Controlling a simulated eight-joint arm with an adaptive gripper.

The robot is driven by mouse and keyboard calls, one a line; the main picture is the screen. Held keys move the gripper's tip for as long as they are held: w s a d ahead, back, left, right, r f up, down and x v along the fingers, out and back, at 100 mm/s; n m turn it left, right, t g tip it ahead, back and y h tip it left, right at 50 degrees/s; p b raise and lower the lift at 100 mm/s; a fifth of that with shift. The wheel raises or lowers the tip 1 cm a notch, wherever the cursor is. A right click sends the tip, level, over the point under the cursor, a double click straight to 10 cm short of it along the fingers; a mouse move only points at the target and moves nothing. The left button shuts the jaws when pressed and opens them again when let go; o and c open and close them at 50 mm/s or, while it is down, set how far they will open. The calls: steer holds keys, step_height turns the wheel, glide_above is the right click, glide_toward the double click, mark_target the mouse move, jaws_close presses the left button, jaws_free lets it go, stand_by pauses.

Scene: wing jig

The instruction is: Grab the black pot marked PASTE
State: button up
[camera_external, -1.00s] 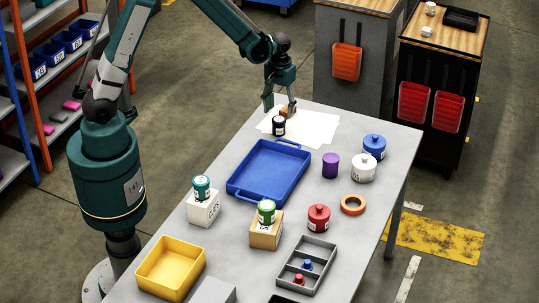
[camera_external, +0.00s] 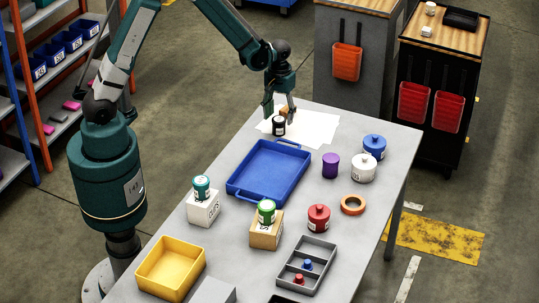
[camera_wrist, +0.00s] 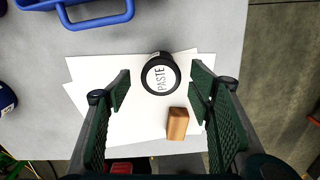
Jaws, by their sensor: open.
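The black pot marked PASTE (camera_wrist: 160,74) stands upright on white paper sheets, its white lid label facing up in the wrist view. It also shows at the far end of the table in the external view (camera_external: 279,126). My gripper (camera_wrist: 160,80) is open, with one finger on each side of the pot in the wrist view and a gap on both sides. In the external view my gripper (camera_external: 280,112) is low over the paper, close to the pot. How far the fingertips are above the paper is hard to tell.
A small brown block (camera_wrist: 177,124) lies on the paper between the fingers, close to the pot. A blue tray (camera_external: 262,172) lies in front of the paper. A purple cylinder (camera_external: 331,165), blue pot (camera_external: 374,146) and white pot (camera_external: 363,168) stand to the right.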

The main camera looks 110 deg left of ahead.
mark_target(279, 119)
steer(key=shift+s+f, duration=0.1)
steer(key=shift+f, duration=2.2)
steer(key=c, duration=1.1)
steer(key=shift+r, duration=0.15)
steer(key=shift+r+p, duration=0.3)
steer(key=shift+r, duration=4.6)
